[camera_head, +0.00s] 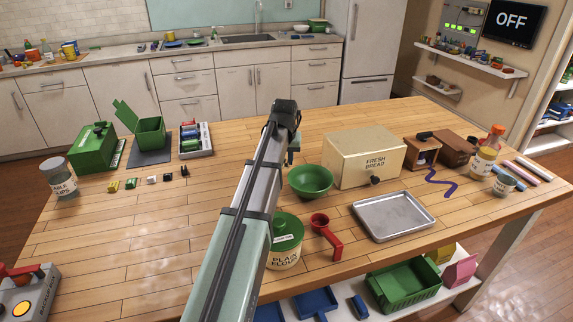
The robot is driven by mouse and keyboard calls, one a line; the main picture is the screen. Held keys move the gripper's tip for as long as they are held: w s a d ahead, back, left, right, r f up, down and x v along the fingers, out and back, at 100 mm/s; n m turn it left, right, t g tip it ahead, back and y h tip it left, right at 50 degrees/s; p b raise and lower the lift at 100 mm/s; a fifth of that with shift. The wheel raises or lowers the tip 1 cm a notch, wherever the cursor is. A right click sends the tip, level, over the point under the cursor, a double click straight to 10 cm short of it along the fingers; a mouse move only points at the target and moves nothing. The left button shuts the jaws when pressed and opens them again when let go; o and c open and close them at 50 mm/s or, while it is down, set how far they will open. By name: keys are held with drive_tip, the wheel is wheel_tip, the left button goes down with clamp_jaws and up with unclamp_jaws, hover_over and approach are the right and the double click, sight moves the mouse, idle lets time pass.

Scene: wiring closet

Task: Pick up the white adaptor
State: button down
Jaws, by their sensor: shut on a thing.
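The small white adaptor (152,180) lies on the wooden table at the left, in a row of small pieces. My gripper (292,156) is at the far end of my arm, over the table behind the green bowl, well to the right of the white adaptor. The arm hides most of it. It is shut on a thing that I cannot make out.
A green box (95,148), an open-lidded green bin (150,133) and a tray of coloured spools (196,140) stand behind the row. A green bowl (310,180), bread box (363,160) and metal tray (392,215) are to the right.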

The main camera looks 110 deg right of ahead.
drive_tip(key=shift+f, duration=1.25)
drive_tip(key=shift+f, duration=0.15)
drive_tip(key=c, duration=1)
unclamp_jaws()
drive_tip(key=shift+c, duration=0.2)
drive_tip(key=v, duration=1.1)
drive_tip(key=shift+r, duration=0.35)
drive_tip(key=shift+o, duration=0.6)
drive_tip(key=shift+a+r, duration=0.1)
drive_tip(key=shift+r, duration=0.2)
